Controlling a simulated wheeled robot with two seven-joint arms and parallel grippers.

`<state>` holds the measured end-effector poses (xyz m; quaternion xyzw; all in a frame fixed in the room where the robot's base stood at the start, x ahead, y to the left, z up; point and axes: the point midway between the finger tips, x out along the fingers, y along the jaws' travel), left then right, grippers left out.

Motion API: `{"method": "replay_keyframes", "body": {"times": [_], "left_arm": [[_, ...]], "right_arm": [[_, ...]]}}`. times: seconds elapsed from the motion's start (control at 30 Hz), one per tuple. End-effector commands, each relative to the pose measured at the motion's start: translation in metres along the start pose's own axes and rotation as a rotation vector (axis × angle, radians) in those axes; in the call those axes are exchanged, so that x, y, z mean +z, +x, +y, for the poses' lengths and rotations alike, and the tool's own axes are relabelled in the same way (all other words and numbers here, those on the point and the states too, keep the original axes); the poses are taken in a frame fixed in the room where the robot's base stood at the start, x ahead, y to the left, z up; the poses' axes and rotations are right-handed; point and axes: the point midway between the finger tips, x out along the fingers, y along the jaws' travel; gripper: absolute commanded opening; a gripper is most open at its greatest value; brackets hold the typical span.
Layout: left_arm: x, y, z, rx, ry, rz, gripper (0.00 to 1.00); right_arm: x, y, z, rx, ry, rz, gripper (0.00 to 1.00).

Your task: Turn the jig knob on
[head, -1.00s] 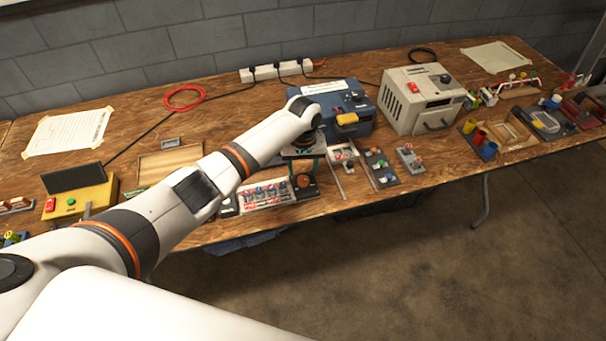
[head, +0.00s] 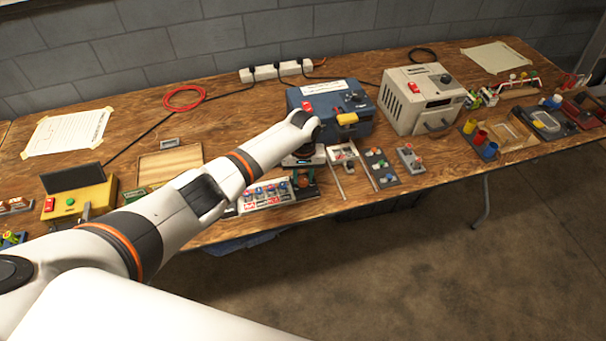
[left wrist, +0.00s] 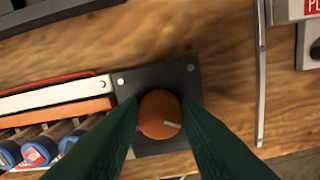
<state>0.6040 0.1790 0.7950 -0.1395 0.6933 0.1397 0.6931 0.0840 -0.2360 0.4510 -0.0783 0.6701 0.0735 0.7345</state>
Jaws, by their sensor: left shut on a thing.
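The jig knob (left wrist: 160,115) is a round orange-brown knob with a pale pointer mark, on a dark square plate (left wrist: 135,80). In the left wrist view its mark points to the lower right. My left gripper (left wrist: 158,112) has its two green fingers on either side of the knob, shut on it. In the head view the knob (head: 302,179) shows below my left wrist, partly covered by the fingers (head: 303,172). My right gripper is not in view.
A rack of blue-capped cells (head: 266,195) stands just left of the knob plate. Metal rails (head: 336,180) and a small switch panel (head: 381,167) lie to the right. A blue power box (head: 335,110) stands behind. The table's front edge is close.

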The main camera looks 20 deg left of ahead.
Motion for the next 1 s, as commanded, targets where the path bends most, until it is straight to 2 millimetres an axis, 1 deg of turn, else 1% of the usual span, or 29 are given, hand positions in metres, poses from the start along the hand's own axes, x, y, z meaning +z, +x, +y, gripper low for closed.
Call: {"method": "replay_keyframes", "body": {"times": [0.17, 0.37, 0.57, 1.0], "left_arm": [[0.000, -0.001, 0.000, 0.000, 0.026, 0.000, 0.07], [0.000, -0.001, -0.001, 0.000, 0.118, 0.000, 0.07], [0.000, -0.001, -0.001, -0.001, 0.278, 0.001, 0.07], [-0.001, -0.001, -0.002, -0.001, 0.696, 0.000, 0.07]], "right_arm": [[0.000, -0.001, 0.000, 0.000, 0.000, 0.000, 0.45], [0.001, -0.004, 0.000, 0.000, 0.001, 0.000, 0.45], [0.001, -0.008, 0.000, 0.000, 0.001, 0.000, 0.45], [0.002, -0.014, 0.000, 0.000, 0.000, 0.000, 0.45]]}}
